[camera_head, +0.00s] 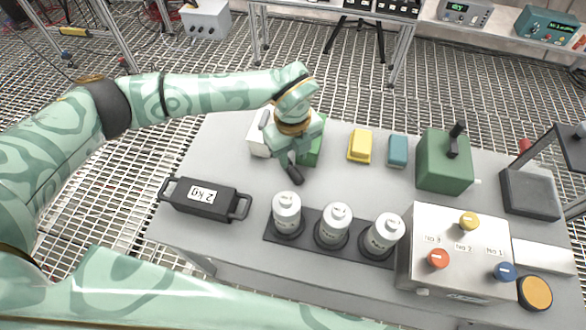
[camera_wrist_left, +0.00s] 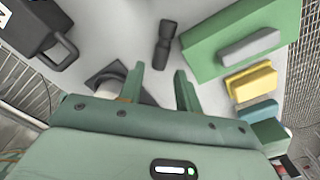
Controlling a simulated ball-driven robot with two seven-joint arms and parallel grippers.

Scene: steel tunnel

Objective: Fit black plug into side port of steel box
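The black plug (camera_head: 294,174) is a short dark cylinder at the middle left of the grey table. In the left wrist view the plug (camera_wrist_left: 164,44) lies on the table, just beyond the fingertips and roughly in line with the gap between them. My left gripper (camera_head: 292,157) is open and empty, pointing down over the table at the plug; its two fingers (camera_wrist_left: 159,72) stand apart in the wrist view. The steel box (camera_head: 410,254) stands at the front right, with yellow, red and blue knobs on top. I cannot make out its side port clearly. My right gripper is not in view.
Three white bottles (camera_head: 334,222) stand in a dark rack between plug and steel box. A 2 kg weight (camera_head: 203,197) lies left. Yellow (camera_head: 360,145) and teal (camera_head: 398,150) blocks and a green case (camera_head: 444,165) stand behind.

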